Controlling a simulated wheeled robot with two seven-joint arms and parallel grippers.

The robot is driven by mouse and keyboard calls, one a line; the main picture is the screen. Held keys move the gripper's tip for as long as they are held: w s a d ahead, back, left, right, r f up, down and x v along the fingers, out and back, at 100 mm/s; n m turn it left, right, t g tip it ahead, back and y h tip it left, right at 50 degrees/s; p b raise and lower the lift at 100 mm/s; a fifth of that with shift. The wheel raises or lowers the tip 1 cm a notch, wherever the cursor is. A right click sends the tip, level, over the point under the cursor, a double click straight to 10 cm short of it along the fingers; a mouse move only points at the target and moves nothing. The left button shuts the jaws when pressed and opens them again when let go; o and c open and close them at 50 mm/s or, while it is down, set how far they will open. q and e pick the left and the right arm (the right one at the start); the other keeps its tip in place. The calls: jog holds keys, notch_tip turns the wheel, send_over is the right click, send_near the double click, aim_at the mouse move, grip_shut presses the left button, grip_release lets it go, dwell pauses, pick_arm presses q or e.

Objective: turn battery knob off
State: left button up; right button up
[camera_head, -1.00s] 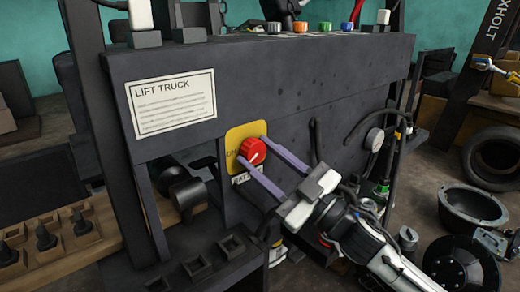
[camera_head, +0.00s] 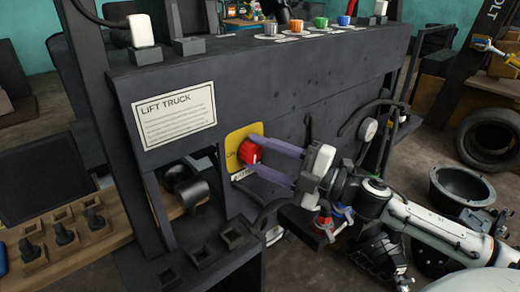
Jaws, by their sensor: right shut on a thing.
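The battery knob (camera_head: 250,151) is a red rotary knob on a yellow plate (camera_head: 236,135) fixed to the dark forklift panel. A white label sits below it, partly covered by a finger. My right gripper (camera_head: 262,157) comes in from the right, with its two purple fingers on either side of the knob, one above and one below. It is shut on the knob. The fingers hide part of the knob's right side, and I cannot read its exact setting. My left gripper is not in view.
A white "LIFT TRUCK" placard (camera_head: 175,115) is on the panel to the upper left. Several coloured knobs line the panel's top, including a green one (camera_head: 321,23). A wooden rack (camera_head: 80,235) stands at lower left. A tyre (camera_head: 490,138) and a black bowl-shaped part (camera_head: 462,187) lie at right.

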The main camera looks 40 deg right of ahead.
jog(key=shift+r+n, duration=0.1)
jog(key=shift+n, duration=0.5)
jog(key=shift+g, duration=0.3)
jog(key=o, duration=1.1)
jog(key=shift+c, duration=0.2)
jog(key=shift+s+d, duration=0.2)
jog(key=shift+s, duration=0.25)
jog(key=v, duration=0.9)
jog(key=shift+s+d, duration=0.1)
jog(key=shift+s, duration=0.05)
